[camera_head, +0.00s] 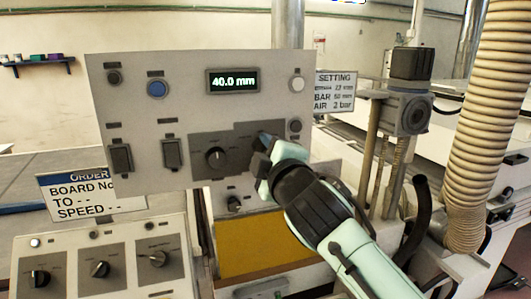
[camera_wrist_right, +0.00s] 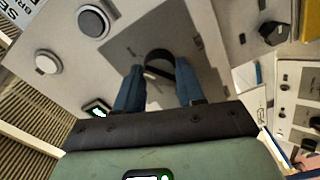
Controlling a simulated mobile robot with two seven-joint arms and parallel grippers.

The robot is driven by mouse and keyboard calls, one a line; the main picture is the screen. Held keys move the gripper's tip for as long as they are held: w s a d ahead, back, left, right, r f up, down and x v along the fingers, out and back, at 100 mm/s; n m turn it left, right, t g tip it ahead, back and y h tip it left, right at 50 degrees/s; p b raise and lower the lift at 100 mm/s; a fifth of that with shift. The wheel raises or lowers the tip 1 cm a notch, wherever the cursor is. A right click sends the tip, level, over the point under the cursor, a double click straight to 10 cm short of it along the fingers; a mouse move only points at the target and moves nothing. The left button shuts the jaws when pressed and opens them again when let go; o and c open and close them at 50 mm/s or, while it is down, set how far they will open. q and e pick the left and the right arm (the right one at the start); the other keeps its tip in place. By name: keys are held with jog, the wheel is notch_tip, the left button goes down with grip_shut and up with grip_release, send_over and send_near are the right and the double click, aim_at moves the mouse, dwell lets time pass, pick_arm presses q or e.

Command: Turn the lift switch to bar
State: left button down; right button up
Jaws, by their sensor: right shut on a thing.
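An upright grey control panel (camera_head: 140,92) stands in front of me. A darker plate low on its right side carries a round knob (camera_head: 215,157) and a second dark knob, mostly hidden by my right gripper (camera_head: 262,143) in the head view. In the right wrist view that dark knob (camera_wrist_right: 158,62) sits between the two blue fingers of the right gripper (camera_wrist_right: 158,85), which is shut on it. Its labels are too small to read. The display (camera_head: 232,80) reads 40.0 mm. My left gripper is not in view.
A setting sign (camera_head: 334,91) beside the panel has a line reading BAR 50 mm. An order sign (camera_head: 90,195) hangs lower left. A lower console (camera_head: 100,260) with several knobs stands in front. A ribbed hose (camera_head: 472,120) and a post mechanism (camera_head: 405,110) stand right.

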jog(key=o, duration=1)
jog(key=shift+o, duration=0.2)
pick_arm(q)
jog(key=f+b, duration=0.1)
jog(key=b, duration=0.1)
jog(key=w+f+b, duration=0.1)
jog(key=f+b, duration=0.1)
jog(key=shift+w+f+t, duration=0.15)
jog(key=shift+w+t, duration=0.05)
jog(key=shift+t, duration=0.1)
pick_arm(e)
jog(key=v, duration=1.3)
jog(key=shift+s, duration=0.15)
jog(key=shift+d, duration=0.1)
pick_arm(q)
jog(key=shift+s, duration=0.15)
